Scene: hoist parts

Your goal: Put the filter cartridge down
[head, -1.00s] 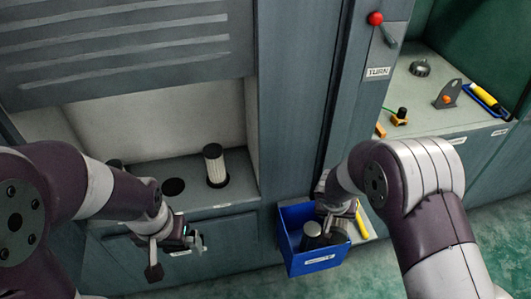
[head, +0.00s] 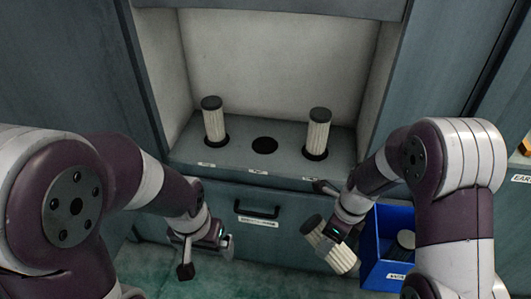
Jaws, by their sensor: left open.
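A pale ribbed filter cartridge (head: 338,255) with a dark cap is in my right gripper (head: 335,236), tilted, in front of the cabinet and just left of the blue bin. The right gripper's fingers are partly hidden by the wrist and the cartridge. Two similar cartridges stand upright in the shelf's holes, one at the left (head: 214,124) and one at the right (head: 318,133). The middle hole (head: 264,145) between them is empty. My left gripper (head: 207,250) is open and empty, below the shelf in front of the drawer.
The blue bin (head: 372,268) stands at the right, partly behind my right arm, with a dark-topped object (head: 404,241) inside. The shelf (head: 232,160) is recessed between side walls. A drawer with a dark handle (head: 257,212) lies below it.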

